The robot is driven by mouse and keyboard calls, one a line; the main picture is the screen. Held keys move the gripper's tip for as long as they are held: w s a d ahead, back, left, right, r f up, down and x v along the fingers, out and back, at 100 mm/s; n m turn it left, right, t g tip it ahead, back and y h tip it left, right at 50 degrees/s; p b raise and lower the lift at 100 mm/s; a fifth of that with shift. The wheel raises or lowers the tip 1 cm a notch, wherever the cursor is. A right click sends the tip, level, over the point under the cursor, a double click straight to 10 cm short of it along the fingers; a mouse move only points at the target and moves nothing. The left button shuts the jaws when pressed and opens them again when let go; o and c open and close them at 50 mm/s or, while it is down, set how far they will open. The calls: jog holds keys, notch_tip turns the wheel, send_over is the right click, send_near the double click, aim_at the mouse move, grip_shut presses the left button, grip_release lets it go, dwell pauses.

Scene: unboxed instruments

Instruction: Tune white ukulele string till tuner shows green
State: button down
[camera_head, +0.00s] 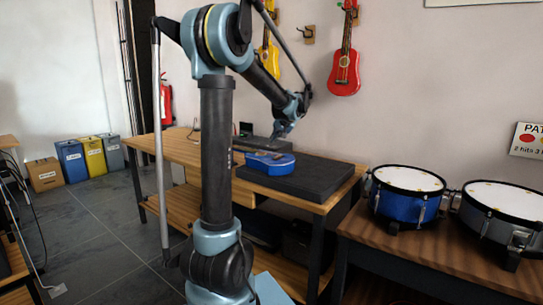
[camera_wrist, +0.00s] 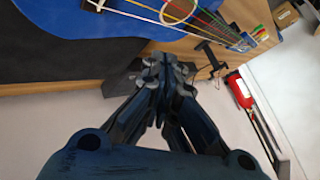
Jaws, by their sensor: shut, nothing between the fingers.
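A blue ukulele (camera_head: 270,163) lies on a dark foam pad (camera_head: 310,180) on the wooden workbench. In the wrist view its blue body (camera_wrist: 60,18) fills the top left, with several coloured strings (camera_wrist: 210,22) running toward the upper right. My gripper (camera_head: 281,134) is above the bench near the ukulele. In the wrist view my gripper (camera_wrist: 165,75) is shut and empty, apart from the strings. A small dark upright device (camera_head: 246,129) stands behind the ukulele; no green display shows on it.
A red ukulele (camera_head: 345,68) and a yellow ukulele (camera_head: 267,58) hang on the wall. A blue drum (camera_head: 405,192) and a grey drum (camera_head: 503,204) stand on the right table. A red fire extinguisher (camera_head: 167,104) and several bins are at the left. The bench's left end is mostly clear.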

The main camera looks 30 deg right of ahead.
jog(key=shift+f, duration=1.5)
jog(key=shift+f, duration=0.1)
dwell(0.3)
jog(key=shift+f, duration=0.3)
jog(key=shift+f, duration=0.25)
dwell(0.7)
jog(key=shift+r, duration=0.7)
jog(key=shift+r, duration=2.5)
